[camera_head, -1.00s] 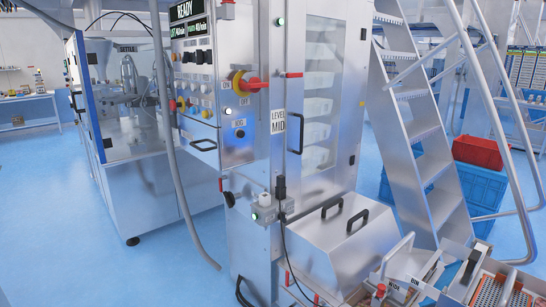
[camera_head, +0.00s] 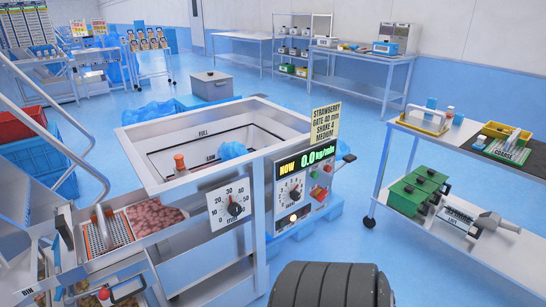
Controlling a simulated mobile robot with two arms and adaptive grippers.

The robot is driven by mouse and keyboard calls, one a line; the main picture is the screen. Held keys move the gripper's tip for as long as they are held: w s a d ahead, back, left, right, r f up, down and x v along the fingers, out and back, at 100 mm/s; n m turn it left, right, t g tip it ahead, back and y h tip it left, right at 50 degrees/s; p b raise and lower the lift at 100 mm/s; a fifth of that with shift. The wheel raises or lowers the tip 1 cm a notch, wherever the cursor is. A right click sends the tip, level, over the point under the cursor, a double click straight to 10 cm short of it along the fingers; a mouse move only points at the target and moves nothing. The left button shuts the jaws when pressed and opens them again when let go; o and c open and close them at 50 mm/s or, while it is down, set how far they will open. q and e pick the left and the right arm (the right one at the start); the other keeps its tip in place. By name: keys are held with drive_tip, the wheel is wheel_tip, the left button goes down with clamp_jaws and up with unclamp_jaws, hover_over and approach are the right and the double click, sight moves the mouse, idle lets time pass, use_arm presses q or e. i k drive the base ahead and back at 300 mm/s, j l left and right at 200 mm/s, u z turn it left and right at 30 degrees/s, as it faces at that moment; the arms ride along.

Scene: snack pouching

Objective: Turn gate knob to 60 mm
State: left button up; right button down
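The plate is on the front of a steel hopper (camera_head: 160,185). Numbers including 10, 20, 30, 40 and 50 show around the knob. A yellow sign (camera_head: 326,124) reads STRAWBERRY, GATE 40 mm, SHAKE 4, MEDIUM. Neither gripper is in view.
Steel trays with reddish contents (camera_head: 152,217) stand left of the dial plate. A blue scoop-like object (camera_head: 232,150) lies in the hopper. Open blue floor lies between hopper and cart.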

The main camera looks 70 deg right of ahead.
sight(234, 209)
drive_tip(key=z, duration=1.9)
